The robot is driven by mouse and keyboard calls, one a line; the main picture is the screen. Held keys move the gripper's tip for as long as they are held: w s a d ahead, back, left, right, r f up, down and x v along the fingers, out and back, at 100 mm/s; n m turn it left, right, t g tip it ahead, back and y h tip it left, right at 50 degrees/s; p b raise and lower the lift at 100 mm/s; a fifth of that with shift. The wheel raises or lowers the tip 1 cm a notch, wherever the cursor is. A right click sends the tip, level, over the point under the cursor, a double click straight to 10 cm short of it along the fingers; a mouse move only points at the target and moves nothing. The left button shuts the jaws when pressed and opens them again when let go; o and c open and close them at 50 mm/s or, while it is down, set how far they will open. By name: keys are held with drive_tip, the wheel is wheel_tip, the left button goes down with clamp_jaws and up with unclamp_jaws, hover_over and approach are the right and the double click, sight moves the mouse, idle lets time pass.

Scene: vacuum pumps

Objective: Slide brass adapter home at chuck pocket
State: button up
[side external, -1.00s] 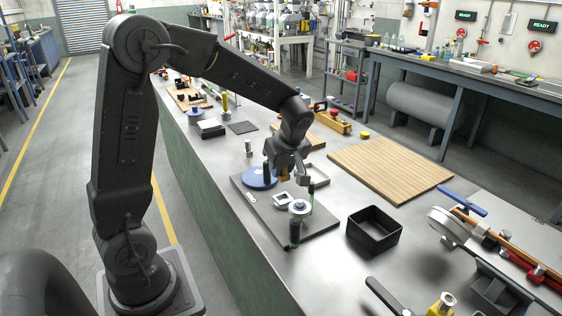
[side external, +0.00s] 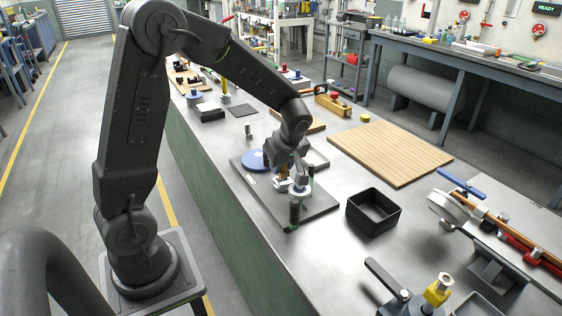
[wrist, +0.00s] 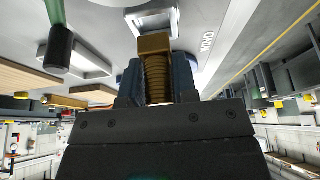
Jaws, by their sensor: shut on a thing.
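My gripper (wrist: 157,82) is shut on the brass adapter (wrist: 154,45), a ribbed piece with a square block end, between two blue-grey fingers. In the side view my gripper (side external: 288,172) is low over the dark plate (side external: 318,206). The chuck pocket (wrist: 186,24), a pale rounded square frame with a recess, lies just beyond the adapter's block end in the wrist view. In the side view the pale pocket block is mostly hidden by the gripper. I cannot tell whether the adapter's end is inside the pocket or only in front of it.
A blue disc (side external: 254,160) lies to the left. A black open box (side external: 373,212) and a wooden board (side external: 390,153) are to the right. Bare bench lies between.

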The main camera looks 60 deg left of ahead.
wheel_tip(320, 180, up, 4)
drive_tip(key=shift+r, duration=0.15)
wheel_tip(320, 180, down, 5)
drive_tip(key=shift+r, duration=0.1)
drive_tip(key=shift+f, duration=0.2)
idle(0.4)
drive_tip(key=shift+f, duration=0.45)
drive_tip(key=o, duration=1)
drive_tip(key=shift+o, duration=0.2)
drive_tip(key=shift+r, duration=0.1)
